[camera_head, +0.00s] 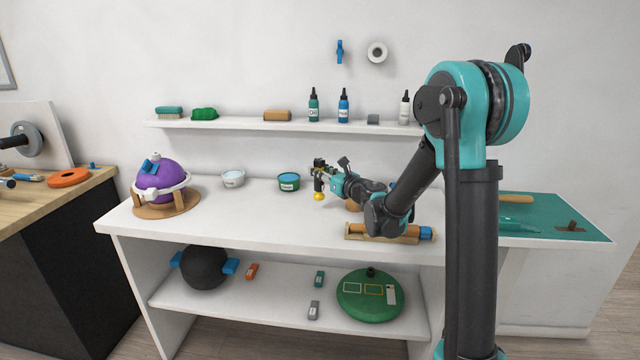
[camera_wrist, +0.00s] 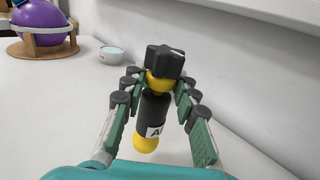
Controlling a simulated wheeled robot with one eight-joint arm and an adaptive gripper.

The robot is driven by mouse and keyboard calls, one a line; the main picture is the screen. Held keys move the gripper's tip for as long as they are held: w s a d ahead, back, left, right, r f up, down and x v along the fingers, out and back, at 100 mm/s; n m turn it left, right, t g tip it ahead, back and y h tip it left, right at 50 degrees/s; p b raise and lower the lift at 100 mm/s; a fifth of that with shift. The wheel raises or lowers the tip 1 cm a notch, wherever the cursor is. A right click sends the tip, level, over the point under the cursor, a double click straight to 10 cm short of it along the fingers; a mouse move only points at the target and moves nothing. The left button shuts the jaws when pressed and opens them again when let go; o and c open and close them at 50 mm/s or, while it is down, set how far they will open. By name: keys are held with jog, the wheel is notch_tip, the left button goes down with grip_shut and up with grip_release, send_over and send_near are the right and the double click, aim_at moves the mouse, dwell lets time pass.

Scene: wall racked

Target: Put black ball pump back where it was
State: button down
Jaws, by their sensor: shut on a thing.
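The ball pump (camera_wrist: 155,106) is black with yellow bands, a black cross-shaped top and a white label marked "A". My gripper (camera_wrist: 156,90) is shut on it, with the fingers on either side of its upper part. In the head view the pump (camera_head: 318,184) hangs upright from my gripper (camera_head: 321,170) over the white table (camera_head: 250,222), its yellow end down. I cannot tell whether that end touches the table top.
A purple ball (camera_head: 162,180) sits on a wooden ring stand at the left. A white tub (camera_head: 233,179) and a teal tub (camera_head: 289,182) stand left of my gripper. A wooden block holder (camera_head: 384,234) lies near the front. A wall shelf (camera_head: 260,126) with bottles runs behind.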

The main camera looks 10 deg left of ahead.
aim_at(322, 183)
jog(key=shift+f, duration=2.15)
jog(key=shift+f, duration=0.15)
jog(key=c, duration=1.2)
grip_release()
jog(key=shift+s+d, duration=0.2)
jog(key=v, duration=1.1)
jog(key=shift+s+d, duration=0.15)
jog(key=shift+s, duration=0.05)
